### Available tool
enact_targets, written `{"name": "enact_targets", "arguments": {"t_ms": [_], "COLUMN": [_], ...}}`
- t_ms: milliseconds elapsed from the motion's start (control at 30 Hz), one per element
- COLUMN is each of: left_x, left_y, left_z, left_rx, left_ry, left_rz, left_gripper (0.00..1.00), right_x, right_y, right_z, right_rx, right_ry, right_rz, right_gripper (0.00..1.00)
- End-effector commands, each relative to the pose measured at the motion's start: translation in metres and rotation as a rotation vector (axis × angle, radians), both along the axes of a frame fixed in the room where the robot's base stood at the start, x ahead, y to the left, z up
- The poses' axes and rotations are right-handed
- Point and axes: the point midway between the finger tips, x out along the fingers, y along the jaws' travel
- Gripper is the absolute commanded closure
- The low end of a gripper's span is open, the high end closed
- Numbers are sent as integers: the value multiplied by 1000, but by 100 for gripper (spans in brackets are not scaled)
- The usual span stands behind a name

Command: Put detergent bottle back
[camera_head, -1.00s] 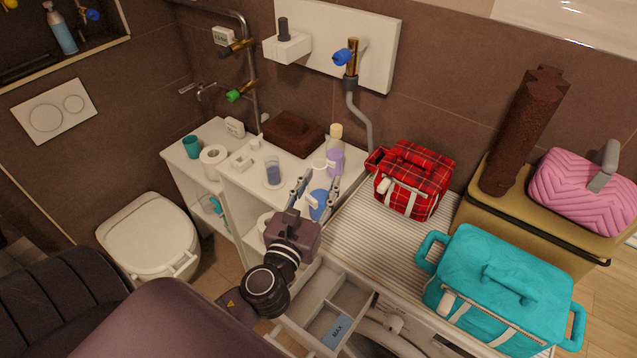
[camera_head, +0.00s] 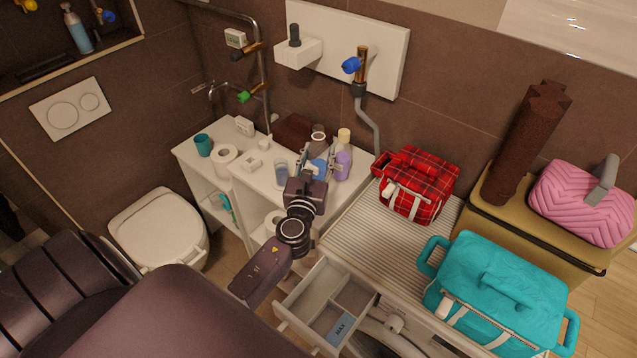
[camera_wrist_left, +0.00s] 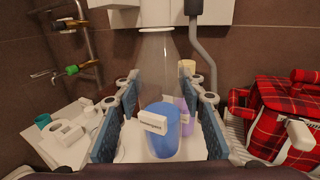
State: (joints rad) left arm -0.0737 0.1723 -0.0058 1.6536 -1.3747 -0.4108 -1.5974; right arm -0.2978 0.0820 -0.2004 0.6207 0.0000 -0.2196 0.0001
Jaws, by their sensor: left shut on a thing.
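The detergent bottle (camera_wrist_left: 158,142) is clear, with blue liquid low inside and a white label. In the left wrist view it stands roughly upright between the two finger pads of my left gripper (camera_wrist_left: 160,130), which is shut on it. In the head view the bottle (camera_head: 318,168) is partly hidden behind my left gripper (camera_head: 317,172), over the white cabinet top (camera_head: 262,183). It is just left of a purple bottle (camera_head: 342,166). I cannot tell whether its base touches the cabinet top. My right gripper is out of view.
A toilet roll (camera_head: 223,157) and teal cup (camera_head: 203,145) are farther left. A red plaid bag (camera_head: 418,184) lies right. The detergent drawer (camera_head: 328,305) below is open.

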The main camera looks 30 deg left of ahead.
Motion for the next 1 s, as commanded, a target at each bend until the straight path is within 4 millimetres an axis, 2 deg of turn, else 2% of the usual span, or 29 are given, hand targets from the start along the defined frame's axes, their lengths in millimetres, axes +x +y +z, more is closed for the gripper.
{"name": "enact_targets", "arguments": {"t_ms": [33,100,267,533,1000], "left_x": [0,1,1,1,0], "left_y": [0,0,0,0,0], "left_z": [-17,-27,-38,-75,-84], "left_rx": [2,3,2,4,2], "left_ry": [1,-1,-2,-1,-4], "left_rz": [1,0,-1,0,0], "left_gripper": [95,95,95,95,95], "right_x": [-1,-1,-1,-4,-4], "right_y": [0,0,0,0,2], "right_z": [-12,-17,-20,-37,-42], "right_rx": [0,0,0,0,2], "right_ry": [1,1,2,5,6], "right_rz": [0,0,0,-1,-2], "right_gripper": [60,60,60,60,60]}}
